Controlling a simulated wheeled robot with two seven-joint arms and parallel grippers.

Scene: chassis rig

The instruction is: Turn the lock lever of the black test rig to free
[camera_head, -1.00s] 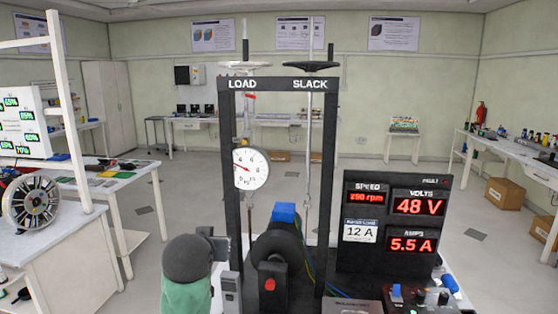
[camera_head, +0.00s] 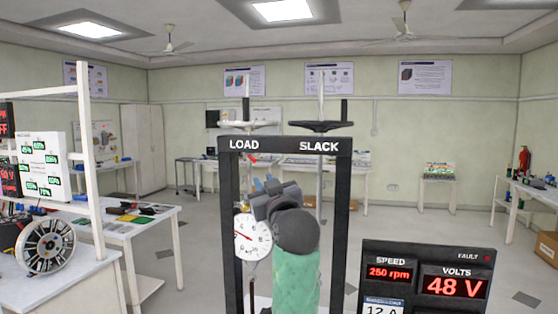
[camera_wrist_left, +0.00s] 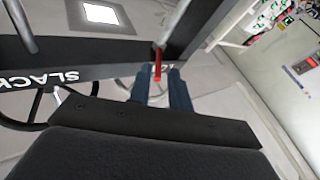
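The black test rig (camera_head: 343,230) stands in the middle of the head view, with LOAD and SLACK on its top bar. A small red lever (camera_head: 253,160) shows just below the bar under LOAD. I take it for the lock lever. My left gripper (camera_head: 264,184) is inside the frame, below the bar, its blue fingers pointing away from me. In the left wrist view the red lever (camera_wrist_left: 158,64) lines up with the gap between the blue fingertips (camera_wrist_left: 159,78). The fingers look parted, with no clear contact. My right gripper is not in view.
The LOAD handwheel (camera_head: 245,126) and SLACK handwheel (camera_head: 321,127) sit above the bar. A white dial (camera_head: 252,238) hangs below the lever, close to my left arm. A display panel (camera_head: 428,280) stands at the lower right. The rig's uprights flank my left gripper.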

